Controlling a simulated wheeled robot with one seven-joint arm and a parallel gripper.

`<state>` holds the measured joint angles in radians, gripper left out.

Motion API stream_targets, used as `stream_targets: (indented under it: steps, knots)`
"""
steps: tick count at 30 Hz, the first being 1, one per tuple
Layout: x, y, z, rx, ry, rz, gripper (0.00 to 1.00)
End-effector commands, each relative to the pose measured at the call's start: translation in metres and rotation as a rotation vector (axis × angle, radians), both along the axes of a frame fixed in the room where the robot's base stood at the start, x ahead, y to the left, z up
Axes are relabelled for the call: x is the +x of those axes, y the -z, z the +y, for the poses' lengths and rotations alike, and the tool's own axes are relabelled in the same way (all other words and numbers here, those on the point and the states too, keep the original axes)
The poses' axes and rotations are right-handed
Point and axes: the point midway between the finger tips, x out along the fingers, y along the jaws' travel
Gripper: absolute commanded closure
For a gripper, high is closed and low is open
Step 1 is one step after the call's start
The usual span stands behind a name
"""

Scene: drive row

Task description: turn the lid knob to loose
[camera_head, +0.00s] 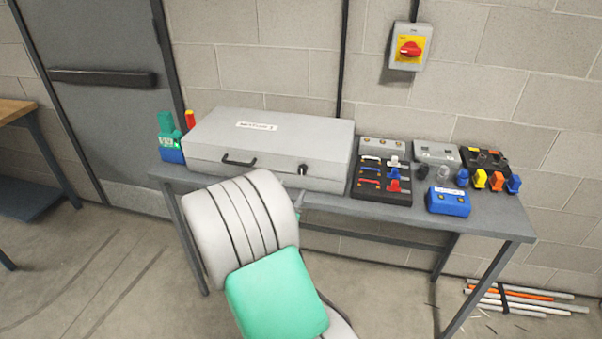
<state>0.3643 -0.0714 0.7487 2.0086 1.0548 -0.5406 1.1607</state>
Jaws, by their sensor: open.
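A large grey case (225,142) with a closed lid and a white label on top sits on the bench. A small dark knob (302,169) is on its front face, toward the right end. Which way the knob is turned is too small to tell. A dark handle (239,161) is on the same face to the left. My arm stands in front of the bench. What looks like a tip of my gripper (299,199) shows just past the arm, below the knob and apart from it. The rest of the gripper is hidden. It is open, with nothing seen in it.
The grey bench (480,222) also carries a black tray (382,198) of coloured connectors, a blue box (448,201), several plugs, and a green and blue device (171,142). A red-yellow switch (409,49) is on the wall. Rods (520,298) lie on the floor at right.

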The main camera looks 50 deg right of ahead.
Motion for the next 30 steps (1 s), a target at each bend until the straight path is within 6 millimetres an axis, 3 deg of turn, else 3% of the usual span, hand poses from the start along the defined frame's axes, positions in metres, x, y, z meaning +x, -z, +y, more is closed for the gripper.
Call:
stream_targets:
  steps: [7,18,28,30]
  knots:
    - [-0.003,-0.007,-0.021,-0.14,-0.052,-0.068,0.52]
    - [0.021,-0.009,-0.078,-0.138,-0.051,-0.068,0.52]
    - [0.026,-0.007,-0.085,-0.14,-0.055,-0.069,0.52]
    - [0.026,-0.007,-0.085,-0.139,-0.055,-0.069,0.57]
